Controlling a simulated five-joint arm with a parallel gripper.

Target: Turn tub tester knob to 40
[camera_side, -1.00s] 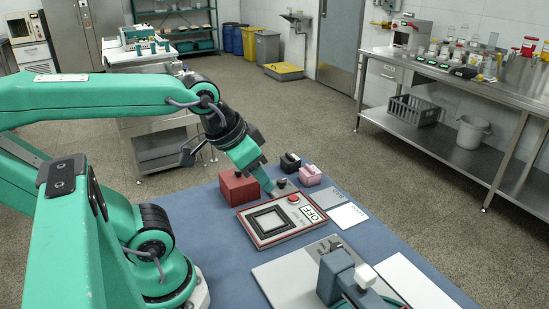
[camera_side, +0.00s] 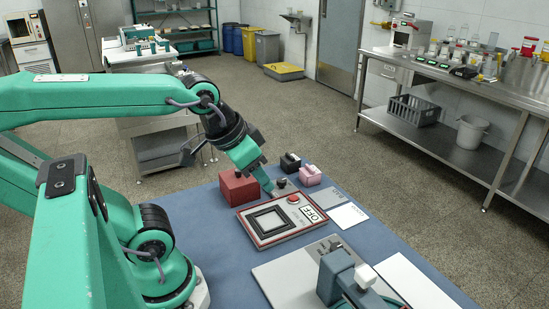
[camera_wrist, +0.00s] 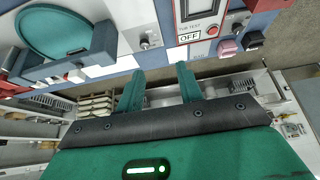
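The tub tester (camera_side: 262,237) is a flat grey panel with a red edge, a square window, an OFF label and a red button (camera_side: 293,199). It shows at the top of the wrist view (camera_wrist: 181,25), with its OFF label and red button. A small dark round knob (camera_side: 281,183) stands at its far edge in the side view. My gripper (camera_side: 268,188) points down just left of this knob; whether it touches cannot be told. In the wrist view my gripper (camera_wrist: 160,80) has its two teal fingers apart with nothing between them.
A red block (camera_side: 238,188) stands left of my gripper. A black block (camera_side: 290,161) and a pink block (camera_side: 310,176) stand behind the tester. A white card (camera_side: 348,216) lies to its right. A teal and grey device (camera_side: 345,278) stands in front on a grey plate.

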